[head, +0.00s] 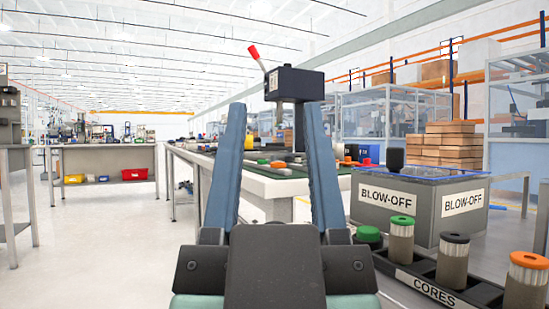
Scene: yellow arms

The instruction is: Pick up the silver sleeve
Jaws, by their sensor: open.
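My gripper (276,106) is open, its two blue fingers pointing up and ahead with a wide gap between them. Nothing is held between them. I cannot make out for certain which thing is the silver sleeve. A small silvery part (279,112) shows under the head of a black press (295,84) with a red-knobbed lever, beyond the gap between the fingers. Greyish cylinders with a green cap (401,243), a black cap (452,262) and an orange cap (524,285) stand in a black rack marked CORES (425,287).
A long workbench (258,186) with small coloured parts lies ahead, partly hidden by my fingers. A grey BLOW-OFF box (418,208) stands at right. Another bench (105,152) with bins is at far left. The floor (105,240) at left is clear.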

